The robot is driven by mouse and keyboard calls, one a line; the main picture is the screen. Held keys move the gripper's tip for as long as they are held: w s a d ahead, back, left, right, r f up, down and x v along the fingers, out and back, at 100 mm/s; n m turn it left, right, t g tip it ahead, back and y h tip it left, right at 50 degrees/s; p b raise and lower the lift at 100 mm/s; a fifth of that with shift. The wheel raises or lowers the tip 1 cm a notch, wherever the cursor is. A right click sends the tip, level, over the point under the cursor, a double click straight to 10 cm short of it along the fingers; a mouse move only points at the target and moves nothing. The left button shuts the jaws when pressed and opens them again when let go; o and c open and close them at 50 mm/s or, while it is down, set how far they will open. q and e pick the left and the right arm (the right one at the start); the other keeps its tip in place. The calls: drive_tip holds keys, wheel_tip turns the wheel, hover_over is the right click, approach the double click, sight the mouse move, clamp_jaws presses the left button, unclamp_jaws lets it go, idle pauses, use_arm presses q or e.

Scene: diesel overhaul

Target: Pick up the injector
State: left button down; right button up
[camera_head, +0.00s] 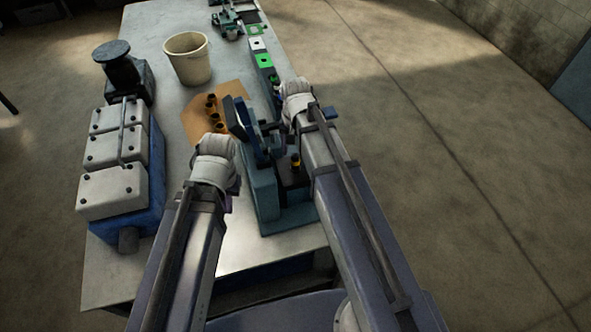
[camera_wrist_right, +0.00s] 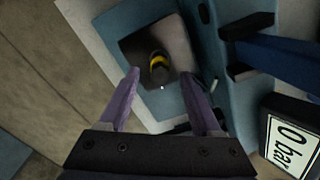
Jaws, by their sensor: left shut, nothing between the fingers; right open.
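The injector (camera_head: 296,162), a dark part with a yellow band, stands in the dark square recess of the blue-grey test stand (camera_head: 264,192). In the right wrist view, the injector (camera_wrist_right: 158,62) is seen from above, just beyond and between my fingertips. My right gripper (camera_wrist_right: 160,76) is open and empty, with its two purple fingers spread apart. I cannot tell whether either finger touches the injector. My left gripper (camera_head: 234,184) is shut and empty, left of the stand; its fingers are mostly hidden by the wrist.
The stand has a blue lever (camera_wrist_right: 285,62) and a display (camera_wrist_right: 290,138) reading 0 bar. A brown sheet (camera_head: 232,90) with several orange parts, a cream bucket (camera_head: 188,62) and a blue engine block (camera_head: 156,180) with pale covers occupy the bench (camera_head: 160,20). Floor on the right is clear.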

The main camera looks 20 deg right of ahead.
sight(296, 156)
drive_tip(key=shift+w+d+f+b, duration=0.1)
drive_tip(key=shift+w+f+b, duration=0.05)
drive_tip(key=shift+f+b, duration=1.15)
drive_tip(key=shift+w+f+b, duration=0.1)
drive_tip(key=shift+f+b, duration=1.1)
drive_tip(key=shift+f, duration=0.15)
drive_tip(key=shift+r, duration=0.1)
clamp_jaws()
